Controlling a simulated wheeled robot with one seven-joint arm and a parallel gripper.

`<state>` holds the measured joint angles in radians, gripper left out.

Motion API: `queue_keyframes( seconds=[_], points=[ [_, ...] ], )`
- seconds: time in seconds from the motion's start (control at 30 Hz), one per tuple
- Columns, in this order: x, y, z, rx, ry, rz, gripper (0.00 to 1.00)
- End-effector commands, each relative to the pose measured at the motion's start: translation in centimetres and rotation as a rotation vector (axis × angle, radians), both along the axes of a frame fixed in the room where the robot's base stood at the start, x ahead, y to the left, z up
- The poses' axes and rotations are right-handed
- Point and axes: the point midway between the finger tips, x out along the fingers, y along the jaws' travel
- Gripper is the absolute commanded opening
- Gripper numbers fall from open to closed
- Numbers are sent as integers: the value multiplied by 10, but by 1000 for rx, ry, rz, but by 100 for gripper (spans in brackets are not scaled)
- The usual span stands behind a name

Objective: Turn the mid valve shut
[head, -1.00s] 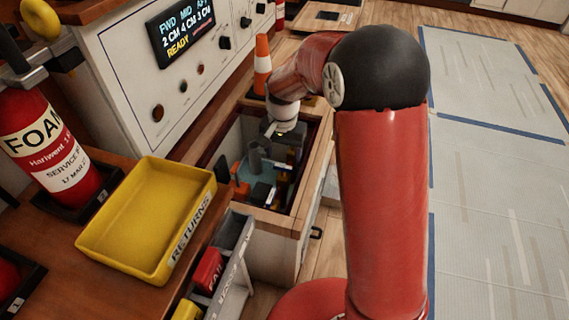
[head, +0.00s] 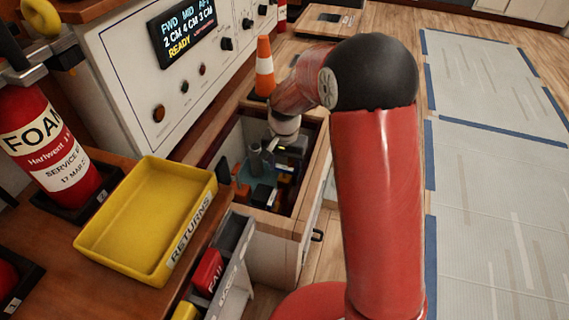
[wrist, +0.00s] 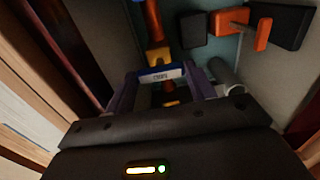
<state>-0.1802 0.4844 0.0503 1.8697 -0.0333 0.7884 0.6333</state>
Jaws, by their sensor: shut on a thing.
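My gripper (head: 288,143) reaches down into an open-topped wooden bay with valves inside. In the wrist view its two dark purple fingers (wrist: 160,84) stand on either side of a labelled valve handle (wrist: 157,74), with a blue and white tag and orange and yellow parts, and are shut on it. The tag's lettering is too small to read surely; I take this as the mid valve. Another valve with an orange lever (wrist: 263,34) and black blocks is at the upper right. In the head view the wrist partly hides the valves.
The bay's wooden rim (head: 283,222) surrounds the gripper closely. An orange and white cone (head: 264,68) stands behind it. A panel display (head: 186,30) reads READY. A yellow RETURNS tray (head: 140,225) and a fire extinguisher (head: 45,145) are at the left.

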Motion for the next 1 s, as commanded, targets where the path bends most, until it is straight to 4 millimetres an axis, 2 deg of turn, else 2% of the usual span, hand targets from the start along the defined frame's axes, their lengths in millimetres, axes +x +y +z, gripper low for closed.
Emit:
queue_keyframes(
  seconds=[0.37, 1.0],
  points=[
    [0, 0, 1, 1, 0, 148, 32],
    [1, 0, 2, 1, -1, 741, 32]
  ],
)
